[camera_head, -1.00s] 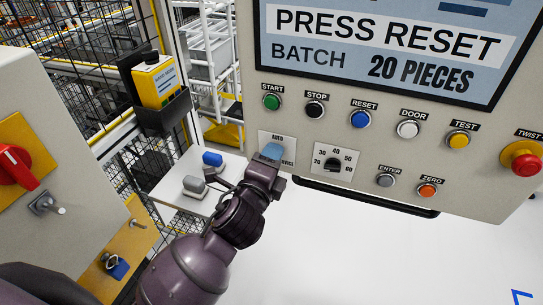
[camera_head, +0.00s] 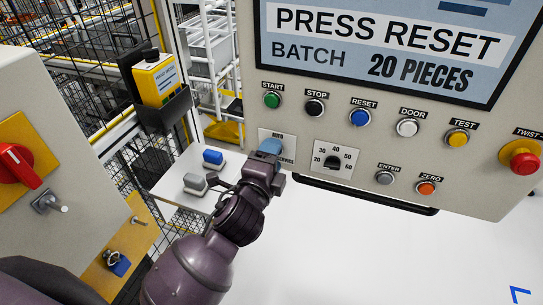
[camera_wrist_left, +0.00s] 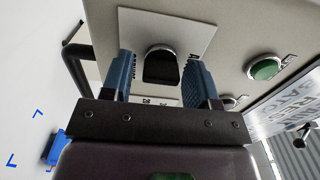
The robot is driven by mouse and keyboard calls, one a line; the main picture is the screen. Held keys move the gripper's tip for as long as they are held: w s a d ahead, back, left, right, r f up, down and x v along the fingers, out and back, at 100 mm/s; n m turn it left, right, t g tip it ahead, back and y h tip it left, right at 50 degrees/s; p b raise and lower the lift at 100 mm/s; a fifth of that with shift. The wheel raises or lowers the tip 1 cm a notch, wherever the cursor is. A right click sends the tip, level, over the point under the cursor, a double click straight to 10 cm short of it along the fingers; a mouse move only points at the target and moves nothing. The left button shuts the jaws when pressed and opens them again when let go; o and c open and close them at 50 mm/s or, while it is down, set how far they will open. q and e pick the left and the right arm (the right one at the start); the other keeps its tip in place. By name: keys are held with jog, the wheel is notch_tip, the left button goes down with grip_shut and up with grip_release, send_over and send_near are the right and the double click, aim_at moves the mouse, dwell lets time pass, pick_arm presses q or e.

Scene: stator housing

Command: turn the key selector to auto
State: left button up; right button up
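The key selector (camera_wrist_left: 161,66) is a black knob on a white square plate on the grey control panel. In the left wrist view it sits between the two blue fingers of my left gripper (camera_wrist_left: 160,84), which stand apart with a gap to the knob visible. In the head view the blue fingertips of my left gripper (camera_head: 270,146) cover the knob. The selector plate (camera_head: 264,134) shows "AUTO" at its top and "SERVICE", partly hidden, at its lower right. The knob's pointing direction is hard to tell. My right gripper is in neither view now.
A green START button (camera_head: 272,101) is just above the selector, and a numbered dial (camera_head: 333,162) is to its right. A black handle bar (camera_head: 365,196) runs under the panel. A red rotary switch (camera_head: 17,166) is on a cabinet at the left.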

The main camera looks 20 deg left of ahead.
pick_arm(q)
jog(key=shift+o, duration=0.3)
jog(key=s+b, duration=0.1)
jog(key=s, duration=1)
jog(key=shift+a, duration=0.2)
jog(key=shift+w, duration=0.1)
dwell(0.4)
